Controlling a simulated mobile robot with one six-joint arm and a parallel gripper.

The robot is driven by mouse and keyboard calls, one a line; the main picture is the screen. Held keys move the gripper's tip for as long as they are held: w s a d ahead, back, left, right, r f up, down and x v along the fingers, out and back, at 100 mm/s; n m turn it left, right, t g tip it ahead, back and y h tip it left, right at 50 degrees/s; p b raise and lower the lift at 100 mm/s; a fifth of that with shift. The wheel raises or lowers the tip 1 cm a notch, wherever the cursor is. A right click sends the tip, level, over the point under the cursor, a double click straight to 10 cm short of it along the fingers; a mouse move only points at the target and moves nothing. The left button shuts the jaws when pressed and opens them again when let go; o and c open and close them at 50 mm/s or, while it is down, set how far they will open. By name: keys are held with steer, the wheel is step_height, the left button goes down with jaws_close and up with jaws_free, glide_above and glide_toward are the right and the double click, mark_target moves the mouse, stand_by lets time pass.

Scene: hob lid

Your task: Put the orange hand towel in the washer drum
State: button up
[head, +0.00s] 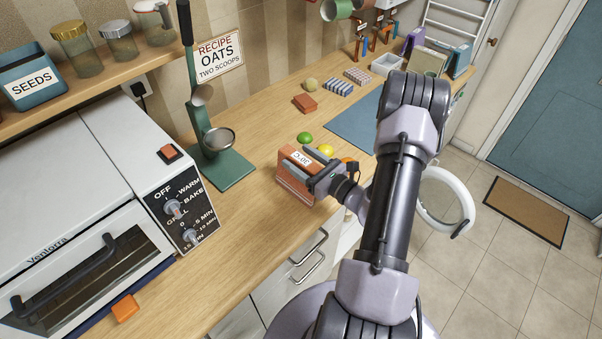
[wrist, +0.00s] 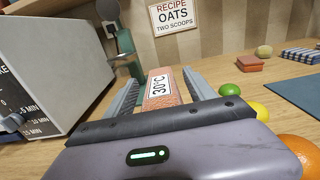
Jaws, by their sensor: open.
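The orange hand towel (head: 293,186) is a folded, upright terracotta block on the wooden counter, with a white 30°C label. In the wrist view the towel (wrist: 162,98) stands between the two grey fingers of my gripper (wrist: 160,84). The fingers are open, with a clear gap at the left and a narrower one at the right. In the head view my gripper (head: 323,178) reaches the towel from the right, and part of the towel is hidden behind it. The washer's round white door (head: 430,181) stands open below the counter at right; the drum is hidden by my arm.
A green lime (head: 305,138), yellow lemon (head: 326,151) and orange (wrist: 299,154) lie close behind and beside the towel. A toaster oven (head: 80,200) and green stand (head: 225,170) are at left. A blue mat (head: 352,125) lies further back.

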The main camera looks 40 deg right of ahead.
steer(key=shift+s, duration=0.1)
jaws_close()
steer(key=shift+r, duration=0.1)
